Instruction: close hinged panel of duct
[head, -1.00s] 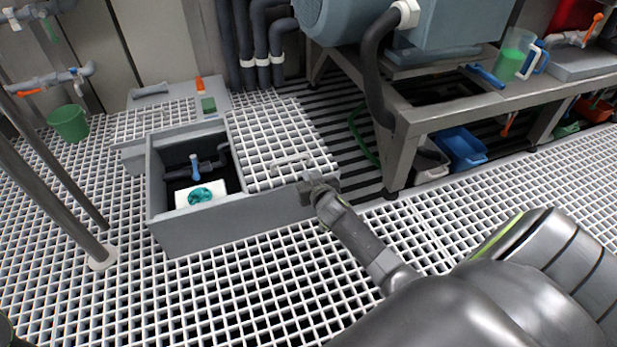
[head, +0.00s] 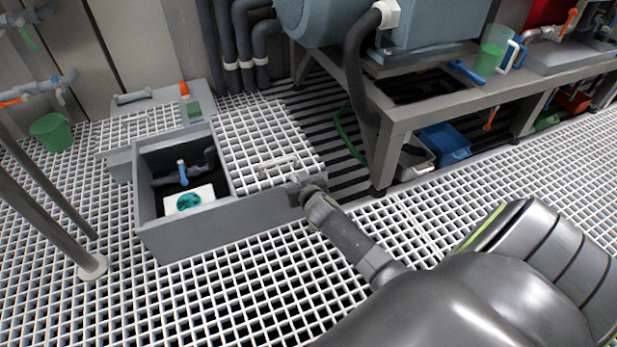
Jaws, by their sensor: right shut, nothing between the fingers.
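The duct (head: 200,225) is a grey open-topped box set in the grating floor. Its hinged panel (head: 262,143) is a white grating with a handle (head: 278,163), lying to the right of the opening, so the duct stands open. Inside the duct are a pipe with a blue valve (head: 183,172) and a white block with a teal item (head: 188,201). My right gripper (head: 298,190) is shut and empty at the panel's front right corner, close to its edge; whether it touches cannot be told. My left gripper is out of view.
A steel bench (head: 430,112) with a large blue-grey machine stands at the back right, bins beneath it. An orange-tipped tool (head: 184,89) and a green item (head: 194,109) lie behind the duct. A green bucket (head: 52,132) and a metal post (head: 50,190) stand left.

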